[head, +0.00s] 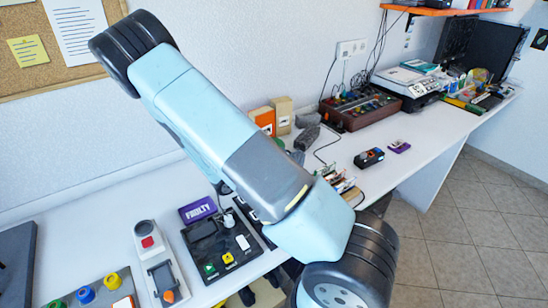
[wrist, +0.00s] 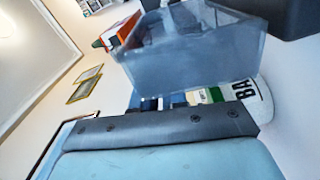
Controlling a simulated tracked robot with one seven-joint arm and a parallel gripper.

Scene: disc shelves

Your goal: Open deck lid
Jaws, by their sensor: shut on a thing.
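A black unit (head: 240,262) with green and yellow buttons and a white label lies on the white bench in the head view. A dark raised part at its upper left may be the deck lid (head: 205,229); I cannot tell whether it is up or down. My arm crosses the head view and covers the area right of this unit. My gripper's fingertips cannot be made out in either view. A smoky translucent plastic piece (wrist: 195,50) fills the middle of the wrist view; I cannot tell whether it is a lid or a bin.
A purple "FAULTY" sign (head: 198,210) stands behind the unit. A white device with a red button (head: 149,238) is to its left. Coloured knobs (head: 85,294) lie further left. A brown control box (head: 362,108) and a white machine (head: 410,83) stand farther along the bench.

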